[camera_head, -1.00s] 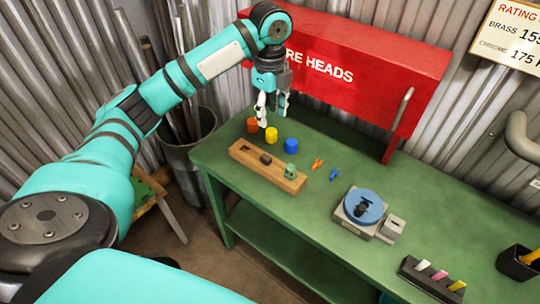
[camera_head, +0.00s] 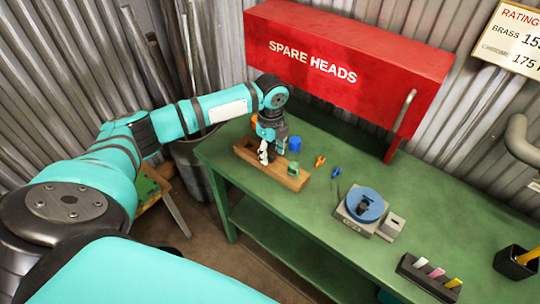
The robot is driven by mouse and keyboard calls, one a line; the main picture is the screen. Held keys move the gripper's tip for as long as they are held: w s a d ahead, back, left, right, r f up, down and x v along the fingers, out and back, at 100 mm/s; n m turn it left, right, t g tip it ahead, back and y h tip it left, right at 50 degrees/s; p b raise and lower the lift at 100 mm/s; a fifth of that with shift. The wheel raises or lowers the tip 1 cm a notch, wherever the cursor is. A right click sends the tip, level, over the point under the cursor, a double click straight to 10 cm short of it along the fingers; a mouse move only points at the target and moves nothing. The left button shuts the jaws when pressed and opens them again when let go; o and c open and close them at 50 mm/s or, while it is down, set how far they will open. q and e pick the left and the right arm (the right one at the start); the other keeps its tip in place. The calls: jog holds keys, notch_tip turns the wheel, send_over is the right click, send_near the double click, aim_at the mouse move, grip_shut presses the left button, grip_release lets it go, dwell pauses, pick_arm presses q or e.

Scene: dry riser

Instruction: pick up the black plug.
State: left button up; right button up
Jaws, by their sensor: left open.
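My left gripper (camera_head: 266,152) is open, pointing down over the wooden block (camera_head: 300,182) on the green bench. Its fingers and wrist cover the middle of the block, where a dark plug showed earlier. The black plug is hidden now, and I cannot tell whether the fingers touch it. A small green piece (camera_head: 294,170) sits on the block's right end, close to the right of the fingers. My right gripper is not in view.
A blue cylinder (camera_head: 296,144) and a partly covered orange one (camera_head: 254,121) stand behind the block. Orange (camera_head: 320,161) and blue (camera_head: 336,172) small pieces lie right of it. The red cabinet (camera_head: 350,65) rises behind. A blue-topped device (camera_head: 362,205) stands farther right.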

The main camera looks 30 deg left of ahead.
pick_arm(q)
jog(key=shift+f, duration=0.65)
grip_shut()
